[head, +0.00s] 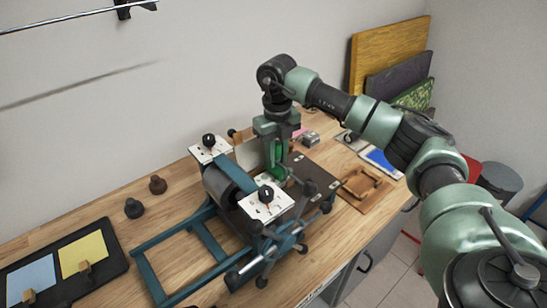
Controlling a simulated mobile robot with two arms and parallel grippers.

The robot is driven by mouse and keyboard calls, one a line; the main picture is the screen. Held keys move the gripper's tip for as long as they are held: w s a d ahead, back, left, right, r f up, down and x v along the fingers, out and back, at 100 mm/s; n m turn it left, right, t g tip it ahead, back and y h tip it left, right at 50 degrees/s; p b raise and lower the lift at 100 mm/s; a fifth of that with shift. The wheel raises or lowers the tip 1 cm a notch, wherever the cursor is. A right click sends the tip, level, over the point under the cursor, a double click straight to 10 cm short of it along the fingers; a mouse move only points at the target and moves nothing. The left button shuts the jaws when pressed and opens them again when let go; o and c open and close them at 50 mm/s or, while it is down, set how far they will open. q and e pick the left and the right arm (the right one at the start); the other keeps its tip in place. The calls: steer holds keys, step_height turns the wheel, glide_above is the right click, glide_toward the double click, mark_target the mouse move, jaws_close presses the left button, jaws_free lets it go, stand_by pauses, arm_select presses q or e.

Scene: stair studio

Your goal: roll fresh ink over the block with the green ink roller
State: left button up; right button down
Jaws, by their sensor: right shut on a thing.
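My right gripper (277,140) points straight down behind the printing press and is shut on the green ink roller (281,173). The roller hangs below the fingers, low over the dark flat bed (318,176) of the press. I cannot tell whether the roller touches anything. The block is not clear to me; the press and the gripper cover part of that area. My left gripper is not in view.
Dark weights (134,208) and a black tray (112,238) lie left. A wooden frame (366,188) and blue print (382,163) lie right.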

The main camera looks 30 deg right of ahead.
steer(key=shift+w+d, duration=0.1)
steer(key=shift+d, duration=0.75)
steer(key=shift+s+a+p, duration=0.2)
steer(key=shift+a, duration=1.15)
steer(key=shift+s+a+p, duration=0.15)
steer(key=shift+a, duration=1.15)
steer(key=shift+s+a+p, duration=0.2)
steer(key=shift+a, duration=1.15)
steer(key=shift+w+d+b, duration=0.15)
steer(key=shift+w+d, duration=0.05)
steer(key=shift+d, duration=1.15)
steer(key=shift+w+d+b, duration=0.15)
steer(key=shift+d, duration=1.15)
steer(key=shift+w+d+b, duration=0.15)
steer(key=shift+w+d, duration=0.05)
steer(key=shift+d, duration=1.15)
step_height(320, 180, up, 7)
steer(key=p, duration=0.5)
